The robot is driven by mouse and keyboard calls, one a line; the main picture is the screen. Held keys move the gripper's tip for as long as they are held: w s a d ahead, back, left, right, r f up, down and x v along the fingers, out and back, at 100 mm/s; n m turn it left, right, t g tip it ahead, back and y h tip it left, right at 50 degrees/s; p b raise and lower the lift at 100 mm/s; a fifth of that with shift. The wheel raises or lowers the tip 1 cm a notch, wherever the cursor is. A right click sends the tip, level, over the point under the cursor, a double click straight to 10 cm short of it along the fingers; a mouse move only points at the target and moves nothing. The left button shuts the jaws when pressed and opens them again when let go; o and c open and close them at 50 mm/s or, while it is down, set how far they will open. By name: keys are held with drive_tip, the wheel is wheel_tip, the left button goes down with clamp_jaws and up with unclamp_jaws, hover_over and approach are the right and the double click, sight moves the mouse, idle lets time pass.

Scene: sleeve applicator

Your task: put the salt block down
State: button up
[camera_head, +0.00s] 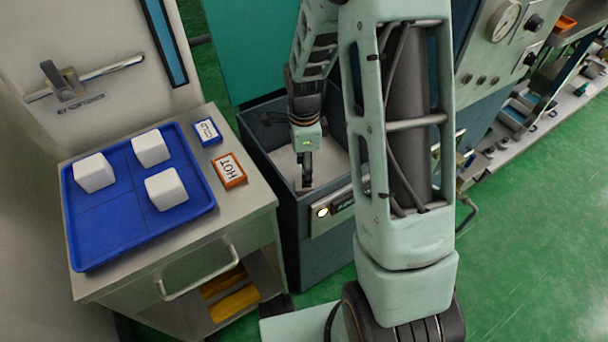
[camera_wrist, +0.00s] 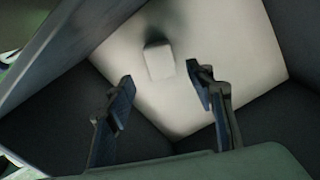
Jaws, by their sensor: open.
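A white salt block (camera_wrist: 158,62) rests on the pale floor (camera_wrist: 240,55) of a dark-walled bin in the wrist view. My gripper (camera_wrist: 160,76) is open, its two dark fingers spread wide with nothing between them. The block lies beyond the fingertips, apart from them. In the head view my gripper (camera_head: 306,172) points down into the open teal bin (camera_head: 262,150). I cannot make out the block in the bin there. Three other white blocks, the nearest one (camera_head: 166,189) among them, sit on a blue tray (camera_head: 105,225).
The tray is on a grey cabinet (camera_head: 240,200) left of the bin. The bin's walls surround my gripper closely. A panel with a gauge (camera_head: 503,20) is at the upper right.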

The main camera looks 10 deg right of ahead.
wheel_tip(320, 180, up, 5)
drive_tip(key=shift+f+p, duration=0.1)
drive_tip(key=shift+p, duration=0.45)
